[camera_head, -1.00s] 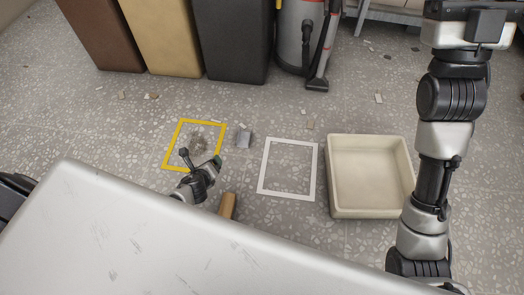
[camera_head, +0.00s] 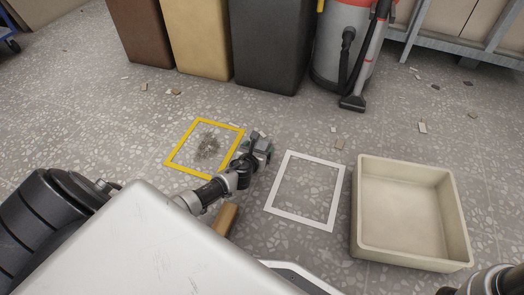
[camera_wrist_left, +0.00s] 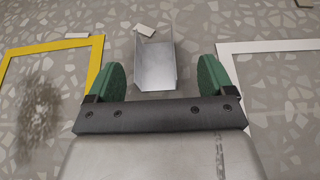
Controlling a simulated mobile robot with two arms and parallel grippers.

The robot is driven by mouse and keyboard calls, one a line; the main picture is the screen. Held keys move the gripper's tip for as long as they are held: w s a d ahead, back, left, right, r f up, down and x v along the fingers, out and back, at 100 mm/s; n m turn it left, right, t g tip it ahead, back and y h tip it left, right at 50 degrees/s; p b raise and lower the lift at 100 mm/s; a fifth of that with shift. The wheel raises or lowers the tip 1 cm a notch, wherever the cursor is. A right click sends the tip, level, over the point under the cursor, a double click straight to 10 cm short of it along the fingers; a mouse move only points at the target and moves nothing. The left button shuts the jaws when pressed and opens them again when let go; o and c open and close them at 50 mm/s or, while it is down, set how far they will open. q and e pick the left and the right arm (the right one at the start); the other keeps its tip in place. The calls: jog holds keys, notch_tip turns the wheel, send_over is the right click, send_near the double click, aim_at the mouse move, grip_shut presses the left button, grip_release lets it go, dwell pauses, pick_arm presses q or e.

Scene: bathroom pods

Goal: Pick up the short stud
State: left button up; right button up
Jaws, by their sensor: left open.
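The short stud (camera_wrist_left: 154,62) is a grey metal channel lying on the floor in the left wrist view. It lies between the yellow and white frames, with its near end between the green fingertips of my left gripper (camera_wrist_left: 160,78). The gripper is open, with a gap on each side of the stud. In the head view my left gripper (camera_head: 257,150) is low over the floor between the two frames, and it mostly hides the stud. My right gripper is not in view.
A yellow floor frame (camera_head: 184,170) surrounds a dark smudge. A white floor frame (camera_head: 338,192) and a beige tray (camera_head: 362,205) lie to the right. A wooden piece (camera_head: 228,217) lies near my left arm. Bins (camera_head: 270,45) and a vacuum (camera_head: 345,45) stand behind; small chips litter the floor.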

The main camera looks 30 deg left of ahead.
aim_at(261, 148)
pick_arm(q)
jog(key=b+x, duration=0.2)
jog(key=x, duration=0.1)
jog(key=b+x, duration=0.1)
jog(key=shift+w+a+f+b, duration=0.1)
jog(key=shift+w+a+b, duration=0.1)
jog(key=shift+a+b, duration=0.2)
jog(key=shift+w+a, duration=0.1)
jog(key=shift+w, duration=0.25)
jog(key=c, duration=1)
jog(key=shift+c, duration=0.2)
